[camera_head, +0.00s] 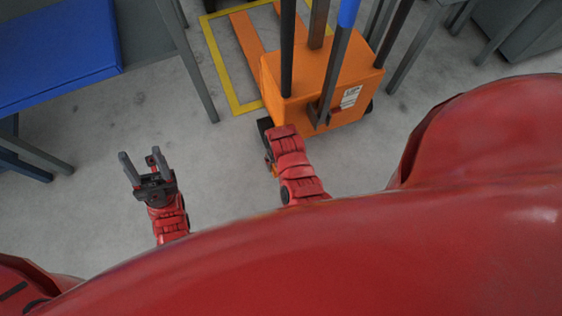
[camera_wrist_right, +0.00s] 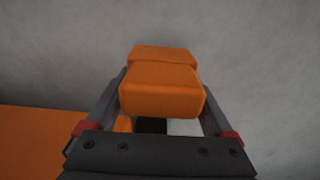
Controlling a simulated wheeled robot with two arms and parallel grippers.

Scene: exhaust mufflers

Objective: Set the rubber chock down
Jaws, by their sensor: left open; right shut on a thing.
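An orange block-like thing, which I take to be the rubber chock (camera_wrist_right: 161,88), sits between the two fingers of my right gripper (camera_wrist_right: 160,100) in the right wrist view. The gripper is shut on it, and the block's far part stands out past the fingers. Grey floor shows behind it; I cannot tell how high it is held. In the head view my right arm reaches down beside the orange pallet truck, and its gripper is mostly hidden. My left gripper (camera_head: 142,162) is open and empty above the floor at the left.
The orange pallet truck (camera_head: 345,75) with dark upright bars stands close to my right arm. A yellow floor outline (camera_head: 222,70) lies behind it. A blue-topped table (camera_head: 60,45) is at the upper left, with grey legs nearby. Bare concrete floor (camera_head: 100,200) surrounds my left gripper.

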